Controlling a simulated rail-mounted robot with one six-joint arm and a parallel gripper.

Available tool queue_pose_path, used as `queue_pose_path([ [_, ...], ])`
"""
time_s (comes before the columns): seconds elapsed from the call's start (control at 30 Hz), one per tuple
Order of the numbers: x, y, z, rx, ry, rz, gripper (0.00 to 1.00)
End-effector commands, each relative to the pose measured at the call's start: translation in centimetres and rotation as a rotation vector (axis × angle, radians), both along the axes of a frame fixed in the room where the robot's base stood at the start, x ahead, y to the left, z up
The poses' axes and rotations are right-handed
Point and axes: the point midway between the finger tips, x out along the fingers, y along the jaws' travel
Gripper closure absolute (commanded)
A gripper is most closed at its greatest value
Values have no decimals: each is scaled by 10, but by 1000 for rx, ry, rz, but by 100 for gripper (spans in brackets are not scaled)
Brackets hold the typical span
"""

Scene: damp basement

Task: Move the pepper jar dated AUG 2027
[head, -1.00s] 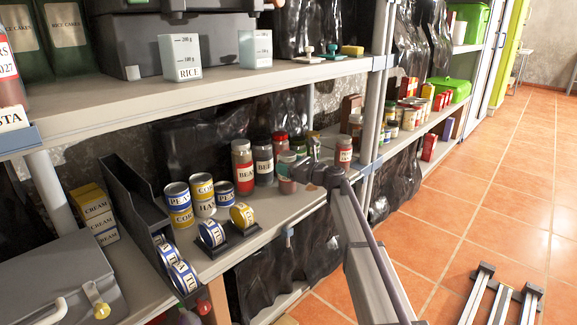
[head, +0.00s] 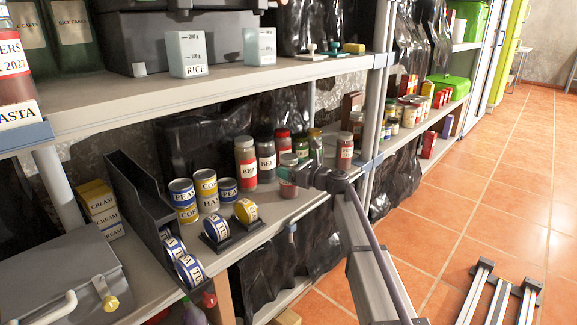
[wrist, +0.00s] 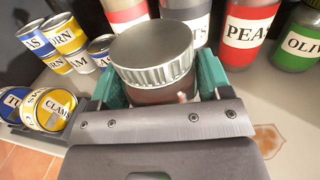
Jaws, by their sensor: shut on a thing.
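My gripper (head: 302,174) is at the front of the middle shelf, shut on a jar (head: 287,187). In the wrist view the jar (wrist: 155,55) has a ridged silver-grey lid and dark reddish-brown contents. The green fingers of my gripper (wrist: 155,85) press on both sides of it. The jar looks upright. Its label and date are hidden, so I cannot read whether it is pepper or AUG 2027. I cannot tell whether its base touches the shelf.
Labelled bean and pea jars (head: 266,160) stand close behind the held jar. A red-labelled jar (head: 344,152) stands to its right. Cans (head: 183,200) and tuna tins (head: 216,228) are to the left. The upper shelf (head: 200,90) hangs above; a post (head: 371,120) rises right.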

Motion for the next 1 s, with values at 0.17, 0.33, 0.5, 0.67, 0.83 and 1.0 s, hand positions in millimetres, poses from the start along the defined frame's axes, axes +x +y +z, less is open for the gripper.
queue_pose_path([
  [0.17,-14,-4,0,0,0,0,72],
  [0.33,-18,-5,0,0,0,1,72],
  [0.5,-17,-5,0,0,0,0,72],
  [0.67,-17,-5,0,0,0,0,16],
  [0.83,-17,-5,0,0,0,0,0],
  [1.0,-17,-5,0,0,0,0,0],
])
